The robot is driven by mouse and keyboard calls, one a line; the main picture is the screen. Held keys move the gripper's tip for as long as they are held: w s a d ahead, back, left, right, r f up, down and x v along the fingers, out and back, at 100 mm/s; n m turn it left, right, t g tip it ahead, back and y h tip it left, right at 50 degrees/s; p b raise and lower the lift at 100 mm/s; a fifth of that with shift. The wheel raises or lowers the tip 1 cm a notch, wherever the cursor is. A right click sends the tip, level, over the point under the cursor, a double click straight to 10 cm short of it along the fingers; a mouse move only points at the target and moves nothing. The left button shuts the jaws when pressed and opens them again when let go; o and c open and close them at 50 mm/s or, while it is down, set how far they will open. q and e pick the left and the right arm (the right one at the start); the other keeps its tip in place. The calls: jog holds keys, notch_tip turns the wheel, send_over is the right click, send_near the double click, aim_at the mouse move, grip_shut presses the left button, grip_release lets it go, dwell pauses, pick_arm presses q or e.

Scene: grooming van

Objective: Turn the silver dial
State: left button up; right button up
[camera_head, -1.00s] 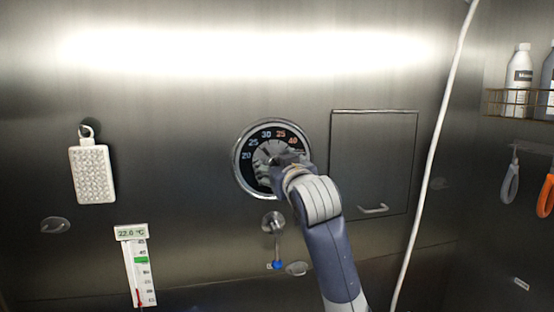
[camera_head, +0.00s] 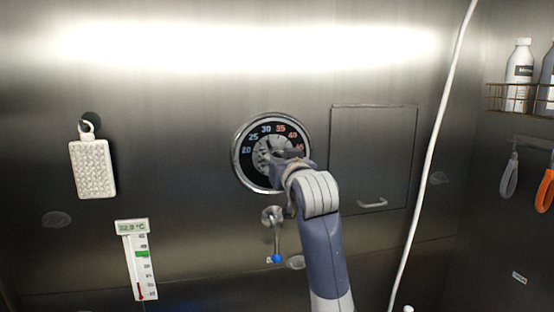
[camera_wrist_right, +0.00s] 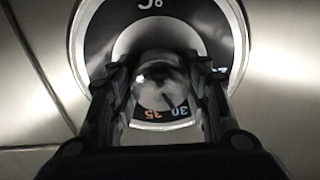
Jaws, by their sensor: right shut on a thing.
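The silver dial (camera_head: 264,146) sits in the middle of a round black scale plate (camera_head: 247,174) with a silver rim on the steel wall. The scale carries numbers from 20 to 45. My right gripper (camera_head: 284,160) is at the dial and covers its lower right part. In the right wrist view, the two fingers of my right gripper (camera_wrist_right: 160,95) stand on either side of the round silver knob (camera_wrist_right: 157,72) and are shut on it. A dark pointer line shows near the 30 there. My left gripper is not in view.
A small lever with a blue tip (camera_head: 277,258) hangs just below the scale. A wall thermometer (camera_head: 140,268) and a white hanging brush (camera_head: 92,168) are at left. A hatch (camera_head: 373,150) and white hose (camera_head: 432,155) are at right, with a bottle rack (camera_head: 515,98) beyond.

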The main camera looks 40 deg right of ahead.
jog(key=shift+m, duration=0.8)
jog(key=o, duration=1.1)
jog(key=shift+c, duration=0.2)
jog(key=v, duration=1.2)
jog(key=shift+f, duration=0.15)
